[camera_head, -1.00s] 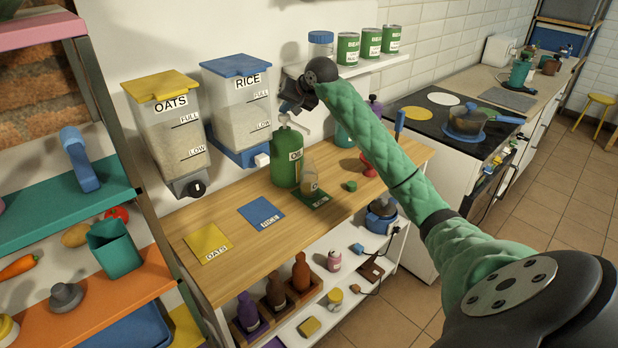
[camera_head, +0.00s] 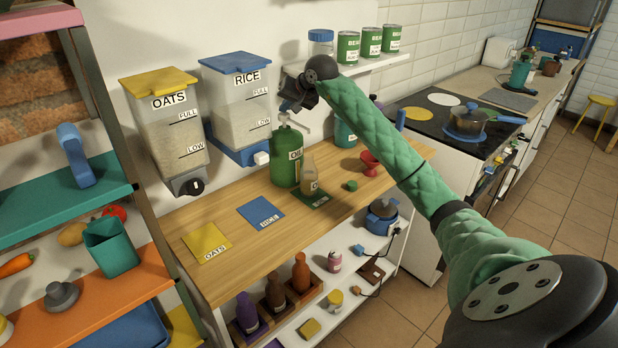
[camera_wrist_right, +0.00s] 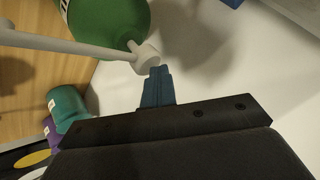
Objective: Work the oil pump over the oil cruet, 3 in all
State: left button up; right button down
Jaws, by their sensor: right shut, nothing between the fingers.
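The green oil pump bottle (camera_head: 285,170) stands on the wooden counter, with a pale pump head and spout on top. The oil cruet (camera_head: 308,180), a small bottle with a beige body, stands just right of it on a green mat (camera_head: 318,201). My right gripper (camera_head: 284,107) is shut and empty, at the pump head. In the right wrist view its blue fingertips (camera_wrist_right: 156,72) are right by the pale pump head (camera_wrist_right: 146,54); I cannot tell whether they touch. The spout (camera_wrist_right: 60,40) runs left across the green bottle (camera_wrist_right: 112,18). My left gripper is out of view.
Oats (camera_head: 165,125) and rice (camera_head: 238,105) dispensers hang on the wall to the left. A green lid-like piece (camera_head: 351,185) and a red funnel-shaped thing (camera_head: 370,162) stand right of the cruet. The counter's front left holds flat yellow (camera_head: 207,242) and blue (camera_head: 260,214) mats.

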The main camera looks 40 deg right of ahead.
jog(key=shift+r+p, duration=0.6)
jog(key=shift+r, duration=2.45)
dwell(0.4)
dwell(0.4)
